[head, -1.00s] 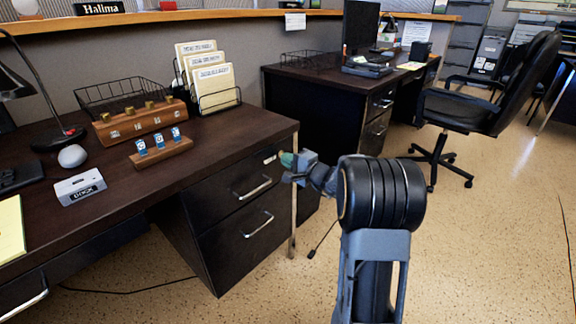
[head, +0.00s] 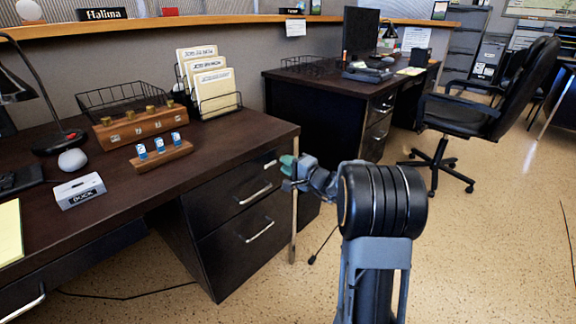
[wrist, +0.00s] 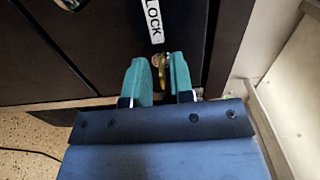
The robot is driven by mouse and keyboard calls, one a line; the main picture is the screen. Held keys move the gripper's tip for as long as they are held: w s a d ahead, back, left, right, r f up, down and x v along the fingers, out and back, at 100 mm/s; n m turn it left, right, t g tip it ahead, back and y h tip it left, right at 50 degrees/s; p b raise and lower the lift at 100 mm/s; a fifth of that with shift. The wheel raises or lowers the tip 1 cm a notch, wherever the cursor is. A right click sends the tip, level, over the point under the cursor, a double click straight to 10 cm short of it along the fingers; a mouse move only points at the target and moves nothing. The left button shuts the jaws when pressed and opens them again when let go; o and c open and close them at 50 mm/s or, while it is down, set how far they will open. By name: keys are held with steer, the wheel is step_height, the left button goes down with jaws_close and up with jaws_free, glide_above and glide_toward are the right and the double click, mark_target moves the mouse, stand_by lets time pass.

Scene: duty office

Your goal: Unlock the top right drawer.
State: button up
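The top right drawer (head: 240,185) of the near desk is shut, a dark front with a silver handle. In the wrist view a white label reading LOCK (wrist: 152,20) sits above a brass piece (wrist: 158,66), which looks like a key or lock part at the drawer front. My gripper (wrist: 160,78) has teal fingertips, one on each side of the brass piece. A narrow dark gap shows between the fingers, and they appear open around it. In the head view my gripper (head: 288,170) is at the drawer's upper right corner. It hides the lock there.
A wooden block with blue tags (head: 162,155), a wooden box with brass knobs (head: 130,127) and a paper rack (head: 212,85) stand on the desktop (head: 235,135). A lower drawer (head: 245,245) is below. A black office chair (head: 465,115) stands right, with clear floor in front.

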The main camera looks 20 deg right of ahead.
steer(key=shift+o, duration=0.4)
steer(key=shift+s+d, duration=0.1)
steer(key=p+v, duration=0.3)
steer(key=v, duration=1)
steer(key=shift+s, duration=0.35)
